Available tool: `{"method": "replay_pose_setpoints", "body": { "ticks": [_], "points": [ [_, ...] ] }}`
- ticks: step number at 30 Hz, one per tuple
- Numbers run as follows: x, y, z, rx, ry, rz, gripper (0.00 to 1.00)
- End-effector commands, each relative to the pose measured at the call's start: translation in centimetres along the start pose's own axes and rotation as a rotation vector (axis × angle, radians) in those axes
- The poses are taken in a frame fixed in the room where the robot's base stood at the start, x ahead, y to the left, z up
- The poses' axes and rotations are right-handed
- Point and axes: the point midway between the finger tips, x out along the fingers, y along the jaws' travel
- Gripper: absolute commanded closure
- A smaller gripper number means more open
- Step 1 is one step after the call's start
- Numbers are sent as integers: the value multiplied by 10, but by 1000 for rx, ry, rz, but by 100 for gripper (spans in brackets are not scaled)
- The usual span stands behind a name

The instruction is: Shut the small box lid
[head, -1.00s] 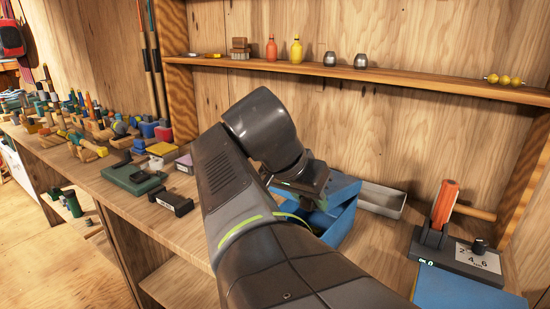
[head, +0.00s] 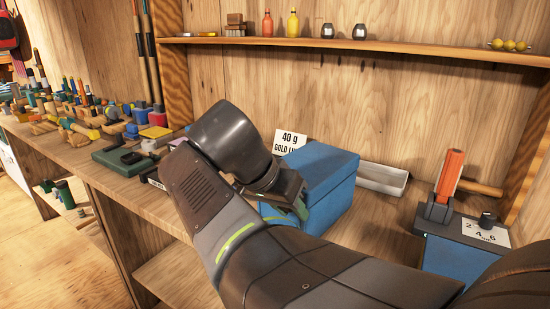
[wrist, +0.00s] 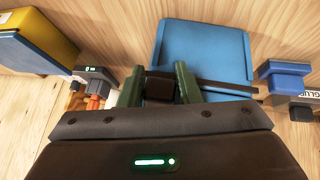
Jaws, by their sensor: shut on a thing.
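The small blue box (head: 330,193) stands on the bench behind my forearm in the head view. Its blue lid (head: 318,160) lies over the top, and no open inside shows. My arm hides the front left of the box, so I cannot tell if the lid is fully down there. In the wrist view a broad blue panel of the box (wrist: 203,50) lies just beyond the fingers. My gripper (wrist: 160,88) is at the box's front, its green fingers shut on a small dark block, seemingly a handle. One green finger also shows in the head view (head: 301,208).
An orange-handled device (head: 448,180) is farther right. A green case (head: 118,158) and many tackle pieces crowd the bench's left.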

Motion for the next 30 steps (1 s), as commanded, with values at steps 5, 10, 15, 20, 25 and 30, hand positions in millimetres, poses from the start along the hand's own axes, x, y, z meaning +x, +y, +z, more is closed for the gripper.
{"method": "replay_pose_setpoints", "body": {
  "ticks": [5,10,15,20,25,30],
  "points": [
    [-34,51,0,127,84,-166,38],
    [-34,52,0,128,85,-165,38],
    [-39,52,-2,128,85,-165,38],
    [-56,51,-3,123,85,-170,38],
    [-74,52,-3,125,86,-168,38],
    [-91,51,-4,122,84,-167,38]
  ]
}}
